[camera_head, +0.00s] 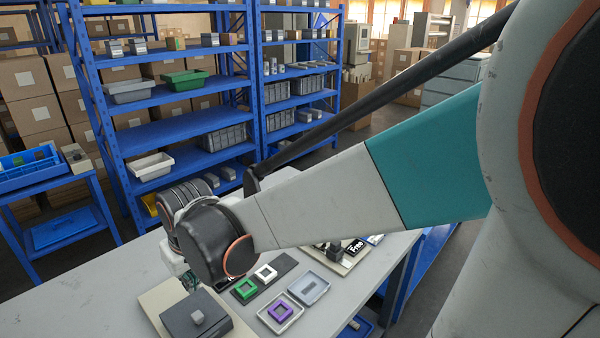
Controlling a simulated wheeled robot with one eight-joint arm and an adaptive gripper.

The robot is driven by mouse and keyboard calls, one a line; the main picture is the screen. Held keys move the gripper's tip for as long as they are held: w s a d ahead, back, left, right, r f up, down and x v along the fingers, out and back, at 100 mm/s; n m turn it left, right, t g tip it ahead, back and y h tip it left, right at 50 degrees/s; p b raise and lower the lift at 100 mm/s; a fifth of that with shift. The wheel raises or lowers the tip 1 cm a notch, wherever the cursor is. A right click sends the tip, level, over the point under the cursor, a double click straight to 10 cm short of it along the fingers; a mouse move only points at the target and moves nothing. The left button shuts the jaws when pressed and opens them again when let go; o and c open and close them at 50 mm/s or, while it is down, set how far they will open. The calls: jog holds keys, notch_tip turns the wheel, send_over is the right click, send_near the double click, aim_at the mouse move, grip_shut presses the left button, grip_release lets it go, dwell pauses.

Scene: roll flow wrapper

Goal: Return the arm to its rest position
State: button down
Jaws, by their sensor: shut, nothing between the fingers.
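My arm crosses the view from the right, with a white and teal link running down to a dark wrist joint (215,243) over the left part of the grey table (100,290). My gripper is hidden behind the wrist joints, so its fingers do not show. A grey box with a small knob on top (197,318) stands on a beige base just below the wrist in the picture. A green square ring (245,289) and a white square ring (265,272) lie on a dark plate right of the wrist.
A pale tray (280,328) holds a purple square ring (280,311). Another grey tray (309,287) lies beside it. Blue shelves (190,127) with bins stand behind; a blue side table (55,190) stands left.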

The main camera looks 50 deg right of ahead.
jog(key=s+r+t, duration=0.3)
jog(key=s+r, duration=0.3)
jog(key=s, duration=0.6)
jog(key=shift+s+a, duration=0.15)
jog(key=shift+s, duration=0.2)
dwell(0.5)
